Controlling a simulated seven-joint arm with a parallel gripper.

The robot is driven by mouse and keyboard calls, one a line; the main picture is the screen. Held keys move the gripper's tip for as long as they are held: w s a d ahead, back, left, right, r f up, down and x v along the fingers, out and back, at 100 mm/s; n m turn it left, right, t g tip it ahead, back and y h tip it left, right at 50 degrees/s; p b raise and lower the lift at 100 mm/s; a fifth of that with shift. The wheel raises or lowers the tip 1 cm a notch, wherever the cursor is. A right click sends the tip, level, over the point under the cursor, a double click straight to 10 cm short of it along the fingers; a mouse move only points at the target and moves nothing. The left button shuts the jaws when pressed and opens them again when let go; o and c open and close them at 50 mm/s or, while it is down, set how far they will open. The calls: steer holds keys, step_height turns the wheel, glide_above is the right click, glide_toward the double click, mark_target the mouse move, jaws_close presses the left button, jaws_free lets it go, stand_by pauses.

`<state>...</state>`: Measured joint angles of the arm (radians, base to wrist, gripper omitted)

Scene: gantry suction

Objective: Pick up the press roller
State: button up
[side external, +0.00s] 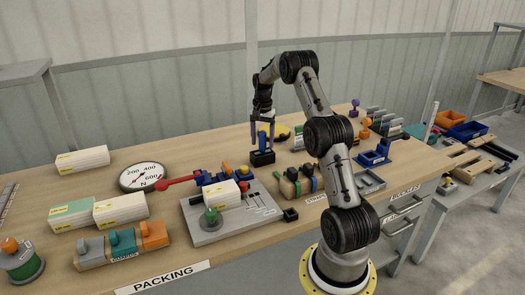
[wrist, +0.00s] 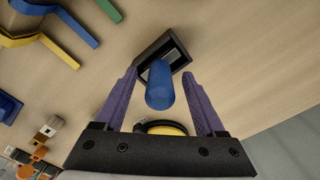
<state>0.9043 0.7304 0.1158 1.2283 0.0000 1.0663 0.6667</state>
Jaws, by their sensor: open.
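The likely press roller is a blue rounded handle (wrist: 160,88) standing in a black square holder (wrist: 153,50). In the side view the blue handle (side external: 262,139) rises from the black holder (side external: 262,158) on the bench. My gripper (wrist: 159,74) is open, with one purple finger on each side of the blue handle. In the side view my gripper (side external: 262,122) points down over the holder. The handle's lower end is hidden inside the holder.
A yellow and black round object (side external: 283,132) lies close behind the holder. A grey fixture board (side external: 230,222) with blocks stands at the front left, and a round dial (side external: 144,177) lies left. Blue and yellow bent strips (wrist: 75,20) lie near the holder.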

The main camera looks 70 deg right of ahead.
steer(key=shift+c, duration=0.2)
jaws_close()
steer(key=shift+r, duration=0.1)
